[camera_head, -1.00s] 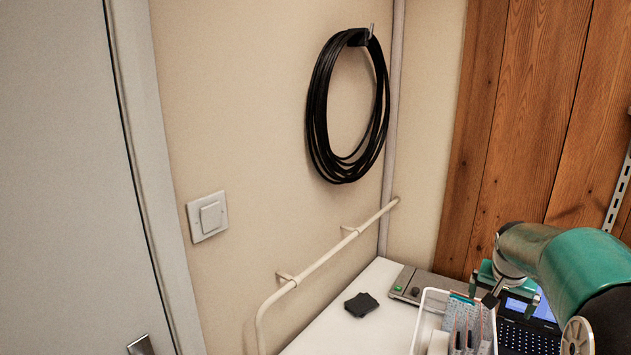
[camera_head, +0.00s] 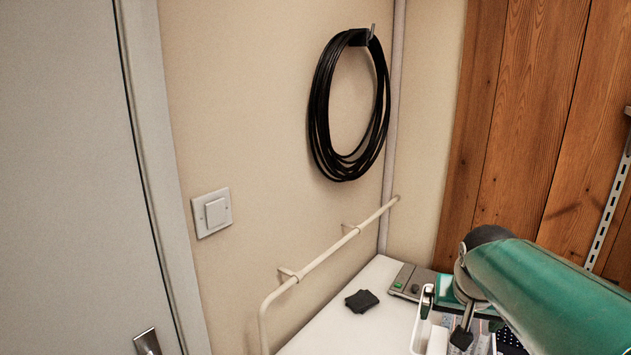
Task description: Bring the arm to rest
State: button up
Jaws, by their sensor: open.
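My arm, with a green link, reaches in from the right edge over the white table (camera_head: 372,325). My gripper (camera_head: 463,338) hangs at the end of the arm over a white basket (camera_head: 418,330), its dark fingertip in front of the basket's contents. My jaws are open, and I see nothing held between them. The arm hides much of what lies to the right of the basket.
A small black item (camera_head: 362,301) lies on the table. A white rail (camera_head: 330,250) runs along the left wall, below a coiled black cable (camera_head: 318,120). A light switch (camera_head: 212,213) is further left.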

jog(key=s+a+f+n+y, duration=0.1)
jog(key=s+a+n, duration=0.1)
jog(key=s+a, duration=0.3)
jog(key=s+a+f+n+t, duration=0.1)
jog(key=s+a, duration=0.4)
jog(key=s, duration=0.5)
jog(key=shift+s+n+y, duration=0.25)
jog(key=shift+n+y, duration=0.15)
jog(key=shift+w+f, duration=0.1)
dwell(0.5)
